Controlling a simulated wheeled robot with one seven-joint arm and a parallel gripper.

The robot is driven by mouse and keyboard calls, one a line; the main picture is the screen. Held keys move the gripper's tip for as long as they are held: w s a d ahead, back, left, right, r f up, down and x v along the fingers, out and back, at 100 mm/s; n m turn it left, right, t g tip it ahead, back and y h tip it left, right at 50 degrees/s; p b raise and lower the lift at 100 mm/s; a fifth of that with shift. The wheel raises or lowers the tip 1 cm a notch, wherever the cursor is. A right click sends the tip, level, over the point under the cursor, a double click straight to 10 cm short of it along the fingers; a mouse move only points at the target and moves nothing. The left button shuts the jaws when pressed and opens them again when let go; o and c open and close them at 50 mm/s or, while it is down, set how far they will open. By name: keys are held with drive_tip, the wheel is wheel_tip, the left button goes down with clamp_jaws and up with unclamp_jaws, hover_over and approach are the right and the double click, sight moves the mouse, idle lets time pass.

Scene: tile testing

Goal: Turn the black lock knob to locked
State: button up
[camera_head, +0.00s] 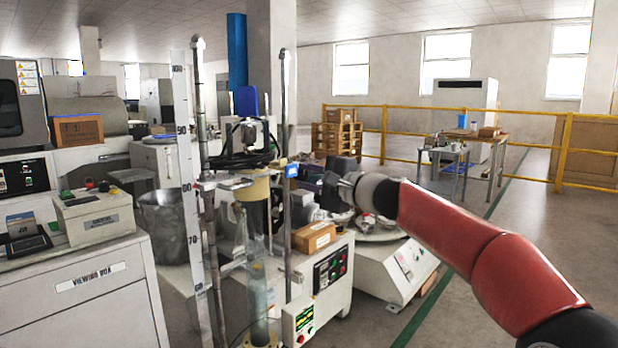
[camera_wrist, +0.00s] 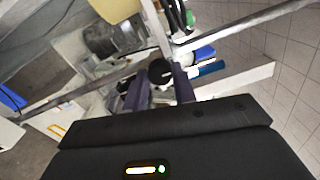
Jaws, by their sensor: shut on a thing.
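The black lock knob (camera_wrist: 160,71) shows in the wrist view as a round dark disc beside a metal rod. My gripper (camera_wrist: 159,86) has its two dark fingers on either side of the knob and is shut on it. Which way the knob is turned cannot be told. In the head view my gripper (camera_head: 335,186) is a dark shape at the end of my red arm, right of the testing stand's upright rod (camera_head: 287,120). I cannot make out the knob in the head view.
A tall white measuring scale (camera_head: 186,170) and a clear tube (camera_head: 256,270) stand left of my gripper. A cardboard box (camera_head: 313,237) sits on the control cabinet below it. A yellow railing (camera_head: 450,135) is behind. Open floor lies to the right.

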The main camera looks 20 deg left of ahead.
drive_tip(key=o, duration=1)
drive_tip(key=shift+d, duration=0.15)
drive_tip(key=shift+s+d+f, duration=0.1)
drive_tip(key=shift+d, duration=0.25)
drive_tip(key=b+v, duration=0.2)
drive_tip(key=v, duration=0.5)
drive_tip(key=shift+s+a, duration=0.1)
